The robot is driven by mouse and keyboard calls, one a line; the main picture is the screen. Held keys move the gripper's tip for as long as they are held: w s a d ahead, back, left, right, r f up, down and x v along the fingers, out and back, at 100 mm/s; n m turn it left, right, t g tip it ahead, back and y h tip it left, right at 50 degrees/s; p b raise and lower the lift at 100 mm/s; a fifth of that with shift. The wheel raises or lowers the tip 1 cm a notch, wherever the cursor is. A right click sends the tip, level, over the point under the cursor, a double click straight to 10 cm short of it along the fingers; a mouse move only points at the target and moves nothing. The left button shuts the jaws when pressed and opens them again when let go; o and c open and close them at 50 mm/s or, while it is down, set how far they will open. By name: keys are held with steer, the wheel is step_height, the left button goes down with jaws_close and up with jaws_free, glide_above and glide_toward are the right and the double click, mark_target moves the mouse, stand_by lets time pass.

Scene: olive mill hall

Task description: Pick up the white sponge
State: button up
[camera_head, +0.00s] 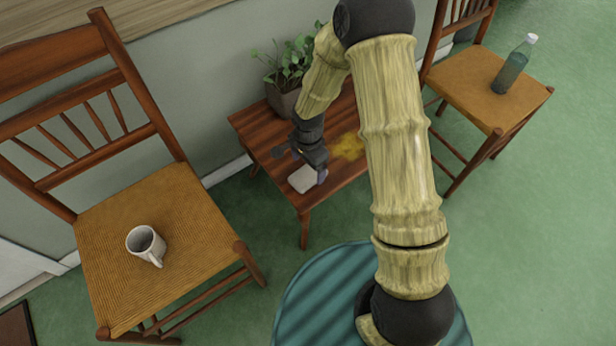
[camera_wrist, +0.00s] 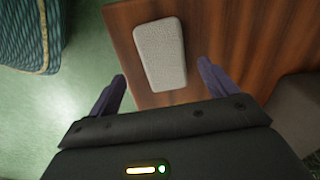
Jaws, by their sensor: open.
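The white sponge (camera_head: 303,178) lies on a low wooden table (camera_head: 262,135), close to its front edge. In the wrist view the sponge (camera_wrist: 160,54) is a pale, rounded block lying flat on the wood. My gripper (camera_head: 308,172) is over the table right at the sponge and partly covers it in the head view. In the wrist view my gripper (camera_wrist: 161,85) has its two dark fingers spread apart, with the sponge lying ahead of and between them. The gripper is open and holds nothing. I cannot tell the exact height of the fingertips above the sponge.
A potted plant (camera_head: 286,85) stands at the back of the table, and a yellow spill (camera_head: 349,147) lies right of my gripper. A chair with a white mug (camera_head: 146,245) is at left. Another chair with a bottle (camera_head: 515,64) is at right. Green floor is free at right.

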mark_target(308, 173)
steer(key=f+b, duration=0.2)
steer(key=f, duration=0.1)
steer(key=f+b, duration=0.1)
steer(key=f, duration=0.1)
steer(key=shift+w+f, duration=0.1)
steer(key=shift+w, duration=0.25)
stand_by(0.3)
steer(key=c, duration=1.1)
steer(key=shift+o, duration=0.2)
step_height(308, 173, up, 10)
steer(key=p, duration=0.4)
